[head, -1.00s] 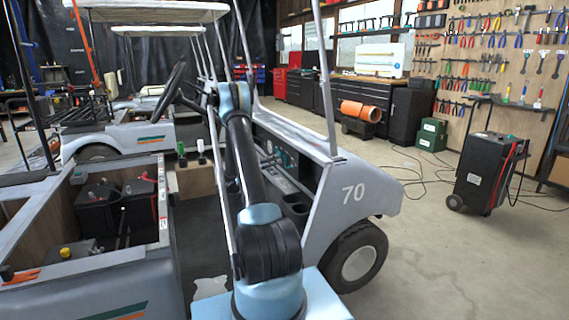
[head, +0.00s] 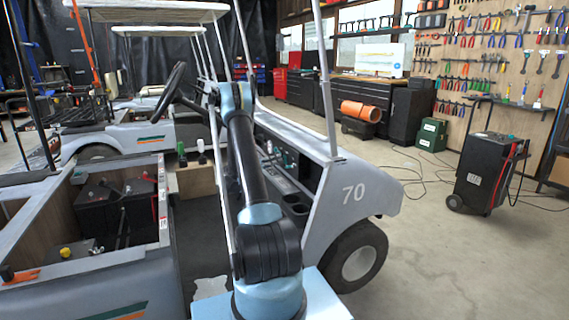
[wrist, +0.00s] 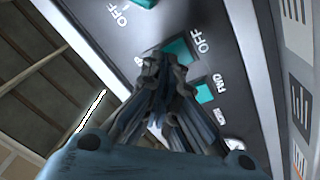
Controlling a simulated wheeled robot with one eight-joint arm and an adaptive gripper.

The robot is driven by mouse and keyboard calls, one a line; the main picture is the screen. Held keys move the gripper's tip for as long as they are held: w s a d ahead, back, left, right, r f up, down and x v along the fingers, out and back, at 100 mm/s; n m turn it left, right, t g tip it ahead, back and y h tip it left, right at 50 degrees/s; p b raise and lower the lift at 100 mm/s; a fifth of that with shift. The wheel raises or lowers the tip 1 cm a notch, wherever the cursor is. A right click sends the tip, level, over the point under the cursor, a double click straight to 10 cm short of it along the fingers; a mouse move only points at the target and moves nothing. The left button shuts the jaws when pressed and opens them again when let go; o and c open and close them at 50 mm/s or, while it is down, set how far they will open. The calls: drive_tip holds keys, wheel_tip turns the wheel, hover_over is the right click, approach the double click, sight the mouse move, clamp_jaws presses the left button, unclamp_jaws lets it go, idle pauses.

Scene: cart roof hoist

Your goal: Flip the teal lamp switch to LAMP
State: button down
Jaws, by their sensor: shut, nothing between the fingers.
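The dash panel (wrist: 180,22) of the cart fills the middle of the wrist view, dark with white lettering. One teal switch (wrist: 179,48) lies right behind my fingertips, with "OFF" on its right; the label at its other end is mostly covered. A second teal switch (wrist: 205,93) sits beside "FWD", and a third (wrist: 147,2) is cut by the top edge near another "OFF". I cannot read "LAMP" anywhere. My gripper (wrist: 165,65) is shut and empty, its tips over the middle switch; touching or apart, I cannot tell. In the head view the dash (head: 284,165) is small and partly behind my arm.
A windshield post (head: 326,80) of the grey cart numbered 70 (head: 353,193) rises beside the dash. A steering wheel (head: 170,90) and an open battery bay (head: 112,205) are at the left. A black wheeled charger (head: 487,170) stands on open floor at the right.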

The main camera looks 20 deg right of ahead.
drive_tip(key=shift+d+r, duration=0.1)
drive_tip(key=shift+d, duration=0.55)
idle(0.6)
drive_tip(key=shift+a, duration=0.15)
drive_tip(key=a+f, duration=0.1)
drive_tip(key=a, duration=0.5)
drive_tip(key=shift+a, duration=0.3)
idle(0.4)
drive_tip(key=shift+s, duration=0.1)
